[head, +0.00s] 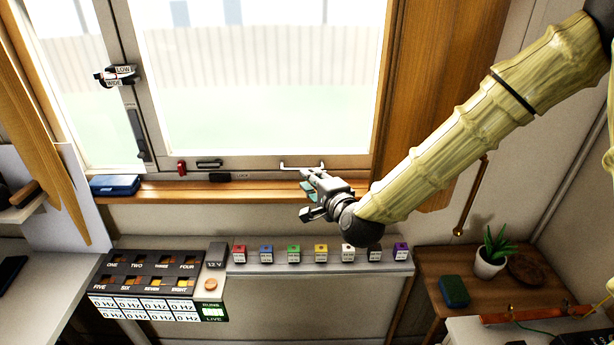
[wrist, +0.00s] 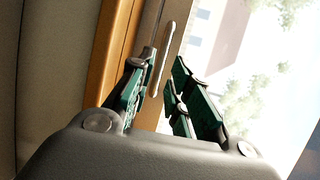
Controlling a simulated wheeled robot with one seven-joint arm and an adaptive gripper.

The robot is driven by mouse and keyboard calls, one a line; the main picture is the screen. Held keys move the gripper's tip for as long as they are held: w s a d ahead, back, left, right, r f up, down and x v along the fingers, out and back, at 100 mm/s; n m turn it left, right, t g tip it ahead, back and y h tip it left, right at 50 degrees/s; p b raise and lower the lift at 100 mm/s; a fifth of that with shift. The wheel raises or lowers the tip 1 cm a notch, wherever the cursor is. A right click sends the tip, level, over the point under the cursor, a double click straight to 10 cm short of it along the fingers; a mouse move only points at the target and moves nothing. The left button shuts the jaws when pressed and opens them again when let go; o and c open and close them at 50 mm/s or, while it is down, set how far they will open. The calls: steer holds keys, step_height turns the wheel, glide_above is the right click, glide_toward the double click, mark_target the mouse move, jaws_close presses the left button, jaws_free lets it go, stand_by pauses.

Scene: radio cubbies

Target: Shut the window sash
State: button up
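The window sash (head: 240,162) is a pale-framed glass pane filling the upper middle of the head view. I cannot tell how far it stands open. A white bar handle (head: 302,166) is on its bottom rail. My gripper (head: 309,194) is just below and in front of this handle, pointing left in the head view. In the wrist view its green-padded fingers (wrist: 160,85) are apart with nothing between the pads. The handle (wrist: 164,58) shows beyond them, roughly in line with the gap. It looks close, but I see no clear contact.
A wooden sill (head: 235,190) runs under the window, with a blue box (head: 115,185) at its left. Below, a shelf holds several coloured blocks (head: 294,254) and a numbered panel (head: 150,285). A potted plant (head: 490,262) stands at right.

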steer(key=v, duration=0.7)
steer(key=shift+s, duration=0.25)
steer(key=shift+d, duration=0.1)
